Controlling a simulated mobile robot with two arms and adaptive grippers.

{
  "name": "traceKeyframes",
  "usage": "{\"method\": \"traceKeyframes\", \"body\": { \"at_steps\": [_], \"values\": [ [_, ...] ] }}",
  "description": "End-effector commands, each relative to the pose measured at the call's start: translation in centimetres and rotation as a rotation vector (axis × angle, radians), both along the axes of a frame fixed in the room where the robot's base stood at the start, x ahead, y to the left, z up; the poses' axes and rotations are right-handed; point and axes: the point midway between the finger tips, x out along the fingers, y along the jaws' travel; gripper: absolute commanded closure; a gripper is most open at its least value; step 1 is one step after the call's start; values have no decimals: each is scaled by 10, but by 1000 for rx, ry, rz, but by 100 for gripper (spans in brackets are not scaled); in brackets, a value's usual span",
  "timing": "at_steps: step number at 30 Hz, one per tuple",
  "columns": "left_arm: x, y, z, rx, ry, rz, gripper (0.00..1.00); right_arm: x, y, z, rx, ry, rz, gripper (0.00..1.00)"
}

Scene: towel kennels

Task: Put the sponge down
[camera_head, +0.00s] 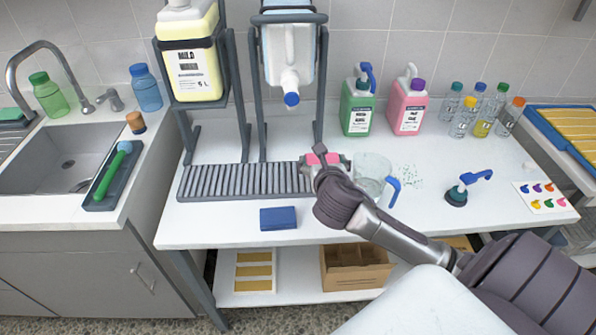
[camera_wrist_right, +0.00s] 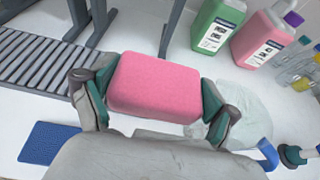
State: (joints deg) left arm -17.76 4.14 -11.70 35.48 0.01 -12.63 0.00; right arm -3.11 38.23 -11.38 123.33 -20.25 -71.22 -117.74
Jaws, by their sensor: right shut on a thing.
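A pink sponge (camera_wrist_right: 154,87) is held between the fingers of my right gripper (camera_wrist_right: 156,96), as the right wrist view shows. In the head view the right gripper (camera_head: 325,160) is near the right end of the grey slatted rack, with a bit of the pink sponge (camera_head: 322,158) showing. Whether the sponge touches the surface below is hidden. My left gripper is not in view.
A blue sponge or block (camera_head: 278,218) lies at the table's front. The slatted rack (camera_head: 240,181) is to the left. A clear jug (camera_head: 373,172) stands right of the gripper, beside spilled drops (camera_head: 408,176). Green (camera_head: 358,105) and pink (camera_head: 408,105) bottles stand behind.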

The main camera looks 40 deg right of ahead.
Motion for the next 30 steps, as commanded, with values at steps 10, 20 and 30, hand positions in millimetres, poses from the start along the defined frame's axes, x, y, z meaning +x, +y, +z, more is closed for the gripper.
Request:
{"method": "traceKeyframes", "body": {
  "at_steps": [10, 20, 30],
  "values": [
    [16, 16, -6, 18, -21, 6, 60, 77, 10, -47, 4, 1, -2, 25],
    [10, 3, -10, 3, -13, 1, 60, 107, 14, -67, 0, 1, 2, 25],
    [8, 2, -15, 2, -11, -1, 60, 107, 14, -105, 1, 2, 2, 25]
  ]
}}
